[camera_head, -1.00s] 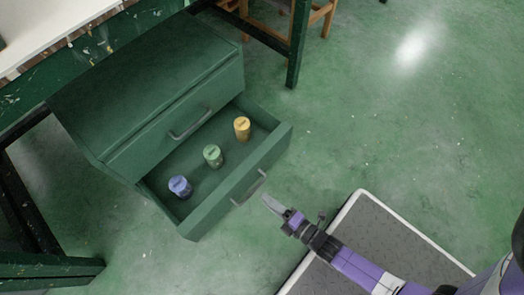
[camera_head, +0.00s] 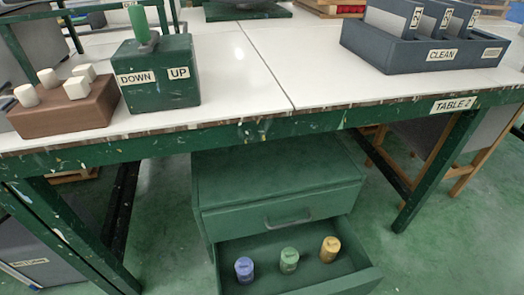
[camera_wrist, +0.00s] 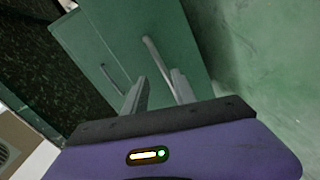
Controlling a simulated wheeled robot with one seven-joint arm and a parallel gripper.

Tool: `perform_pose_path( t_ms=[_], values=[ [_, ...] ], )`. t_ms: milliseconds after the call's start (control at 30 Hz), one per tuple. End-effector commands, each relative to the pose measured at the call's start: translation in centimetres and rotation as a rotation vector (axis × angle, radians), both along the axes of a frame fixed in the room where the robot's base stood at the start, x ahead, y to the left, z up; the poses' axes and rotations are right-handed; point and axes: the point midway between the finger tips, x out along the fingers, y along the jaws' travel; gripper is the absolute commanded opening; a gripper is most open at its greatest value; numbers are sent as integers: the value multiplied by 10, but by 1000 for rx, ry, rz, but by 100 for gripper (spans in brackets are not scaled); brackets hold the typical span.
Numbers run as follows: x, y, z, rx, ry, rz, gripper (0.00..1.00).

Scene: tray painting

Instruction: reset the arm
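My gripper (camera_wrist: 158,92) shows in the wrist view with its two fingers apart and nothing between them. It points toward the green drawer cabinet (camera_wrist: 110,30), whose handles show beyond the fingers; I cannot tell the exact gap. My gripper and arm are out of the head view. In the head view the green cabinet (camera_head: 275,175) stands under the table. Its lower drawer (camera_head: 360,280) is pulled open and holds a blue jar (camera_head: 244,270), a green jar (camera_head: 289,261) and a yellow jar (camera_head: 330,249), all upright in a row. The upper drawer (camera_head: 290,212) is shut.
The white table (camera_head: 250,60) marked TABLE 2 carries a brown block with white pegs (camera_head: 65,105), a green DOWN/UP lever box (camera_head: 160,80) and a dark CLEAN rack (camera_head: 420,50). Green table legs (camera_head: 435,170) flank the cabinet.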

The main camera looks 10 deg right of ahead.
Motion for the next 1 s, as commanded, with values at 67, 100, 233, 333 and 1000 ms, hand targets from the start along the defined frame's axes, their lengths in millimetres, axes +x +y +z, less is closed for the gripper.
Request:
perform_pose_path(
  t_ms=[67, 100, 233, 333, 1000],
  values=[
    [10, -5, 21, 124, -23, -42, 32],
    [11, -7, 32, 197, -30, -66, 32],
    [6, -10, 72, 431, -49, -130, 32],
    [-5, -9, 107, 614, -60, -173, 32],
    [-94, 7, 341, 1284, -23, -290, 32]
  ],
)
